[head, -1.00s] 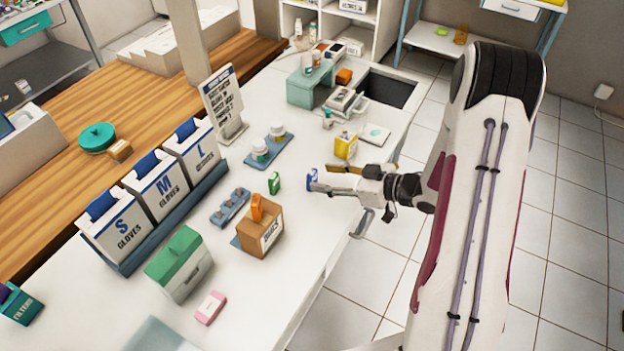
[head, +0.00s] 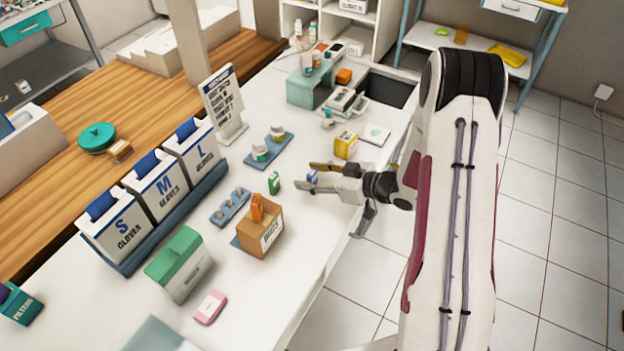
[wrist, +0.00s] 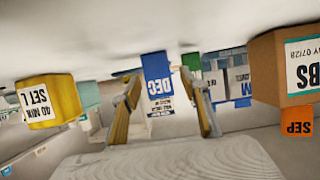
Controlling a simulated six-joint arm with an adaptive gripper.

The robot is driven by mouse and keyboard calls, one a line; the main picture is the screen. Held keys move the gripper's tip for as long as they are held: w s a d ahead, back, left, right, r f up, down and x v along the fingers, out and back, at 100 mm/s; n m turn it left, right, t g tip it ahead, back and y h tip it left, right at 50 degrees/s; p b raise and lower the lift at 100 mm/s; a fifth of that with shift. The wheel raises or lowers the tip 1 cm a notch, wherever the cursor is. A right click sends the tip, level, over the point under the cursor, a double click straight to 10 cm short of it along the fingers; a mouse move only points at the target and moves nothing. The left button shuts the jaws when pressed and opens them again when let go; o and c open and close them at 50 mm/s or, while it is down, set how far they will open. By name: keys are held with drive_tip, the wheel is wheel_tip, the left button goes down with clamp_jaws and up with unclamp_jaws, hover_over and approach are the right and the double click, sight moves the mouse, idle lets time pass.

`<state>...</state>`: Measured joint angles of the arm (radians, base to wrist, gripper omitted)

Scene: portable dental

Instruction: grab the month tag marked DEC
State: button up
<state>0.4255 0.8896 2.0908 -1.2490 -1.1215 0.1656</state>
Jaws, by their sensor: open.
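The DEC month tag (wrist: 157,78) is a blue block with white lettering, and it shows inverted in the wrist view. In the head view it is a small blue block (head: 312,177) standing on the white counter near its right edge. My gripper (head: 315,177) is open, low over the counter, with its fingers pointing left at the tag. In the wrist view the tag appears centred between the two fingertips (wrist: 161,82), with a gap on each side. I cannot tell how far it sits between the fingers.
A yellow box (head: 346,146) stands close behind my gripper. A small green block (head: 274,183) is just left of the tag. A brown box (head: 260,232) with an orange SEP tag (wrist: 297,122) stands nearer the front. The counter around the tag is otherwise clear.

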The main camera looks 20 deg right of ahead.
sight(312, 172)
drive_tip(key=c, duration=1.1)
drive_tip(key=shift+o, duration=0.2)
drive_tip(key=shift+r, duration=0.2)
drive_tip(key=shift+r, duration=4.85)
